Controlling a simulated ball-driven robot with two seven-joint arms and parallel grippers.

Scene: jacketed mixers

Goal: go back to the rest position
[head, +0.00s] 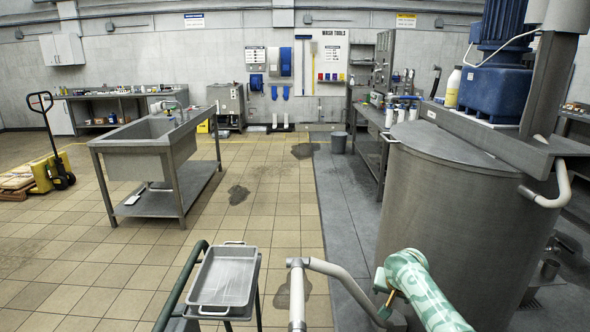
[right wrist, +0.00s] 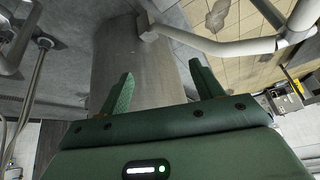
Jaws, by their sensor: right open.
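My right gripper (right wrist: 162,88) shows in the right wrist view. Its two green fingers are spread apart and nothing is between them. Beyond the fingers is the curved grey steel wall of a vessel (right wrist: 130,62); I cannot tell how far off it is. A pale rail (right wrist: 225,45) passes beyond the fingertips at the upper right, apart from them. In the head view a pale green patterned arm part comes in at the bottom right, in front of the mixer, and its gripper cannot be made out there. My left gripper is in neither view.
The big steel mixer (head: 440,190) with a blue motor (head: 495,90) fills the right side. A bent pale rail (head: 325,268) rises at the bottom middle. Left of it, a metal tray (head: 224,277) sits on a green-framed cart. A steel sink table (head: 150,160) stands farther left. Tiled floor between is open.

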